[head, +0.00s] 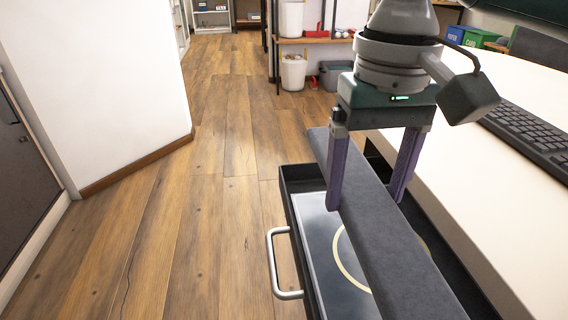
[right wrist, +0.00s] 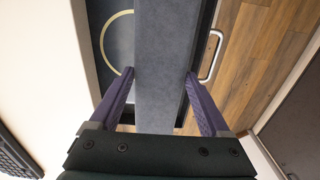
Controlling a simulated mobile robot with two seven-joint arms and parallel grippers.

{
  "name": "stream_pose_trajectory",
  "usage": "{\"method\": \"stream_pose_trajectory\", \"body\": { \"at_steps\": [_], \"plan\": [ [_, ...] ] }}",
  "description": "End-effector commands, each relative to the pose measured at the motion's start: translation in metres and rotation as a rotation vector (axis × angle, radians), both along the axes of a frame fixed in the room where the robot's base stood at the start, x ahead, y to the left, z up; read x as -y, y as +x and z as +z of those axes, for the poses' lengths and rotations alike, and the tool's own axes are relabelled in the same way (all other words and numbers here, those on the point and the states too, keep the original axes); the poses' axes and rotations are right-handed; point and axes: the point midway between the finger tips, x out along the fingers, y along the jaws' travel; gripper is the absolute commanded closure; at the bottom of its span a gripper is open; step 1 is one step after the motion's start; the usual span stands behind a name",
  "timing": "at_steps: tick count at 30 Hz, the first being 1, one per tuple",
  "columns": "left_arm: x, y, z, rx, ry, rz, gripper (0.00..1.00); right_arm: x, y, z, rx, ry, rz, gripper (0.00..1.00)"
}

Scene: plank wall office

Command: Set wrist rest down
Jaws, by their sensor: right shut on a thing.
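The wrist rest (head: 385,245) is a long dark grey padded bar. My right gripper (head: 365,195) is shut on it, with one purple finger on each side. The bar is held above an open drawer (head: 287,190), running lengthwise over it. In the right wrist view the wrist rest (right wrist: 165,60) passes between the two fingers (right wrist: 160,85). Whether its underside touches anything is hidden. My left gripper does not show.
The drawer holds a dark flat item with a pale yellow ring (head: 345,262). Its metal handle (head: 277,265) juts out left. A white desk (head: 480,190) with a black keyboard (head: 535,135) is at the right. Shelves with bins (head: 293,72) stand behind. The wooden floor at left is clear.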

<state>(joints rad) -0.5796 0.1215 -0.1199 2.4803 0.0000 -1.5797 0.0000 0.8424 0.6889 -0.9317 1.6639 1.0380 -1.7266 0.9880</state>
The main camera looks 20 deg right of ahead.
Motion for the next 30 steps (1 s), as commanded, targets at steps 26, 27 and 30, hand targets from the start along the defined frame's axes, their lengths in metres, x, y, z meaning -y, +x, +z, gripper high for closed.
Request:
{"method": "stream_pose_trajectory", "body": {
  "at_steps": [26, 27, 30],
  "plan": [
    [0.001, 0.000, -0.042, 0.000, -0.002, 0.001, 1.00, 0.000, 0.000, -0.097, 0.002, 0.000, 0.001, 0.88],
    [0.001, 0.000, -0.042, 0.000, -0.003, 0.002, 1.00, 0.000, 0.000, -0.097, 0.001, -0.001, 0.001, 0.16],
    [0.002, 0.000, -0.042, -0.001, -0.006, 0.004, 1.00, 0.000, 0.000, -0.097, 0.001, 0.000, 0.001, 0.05]
  ]
}}
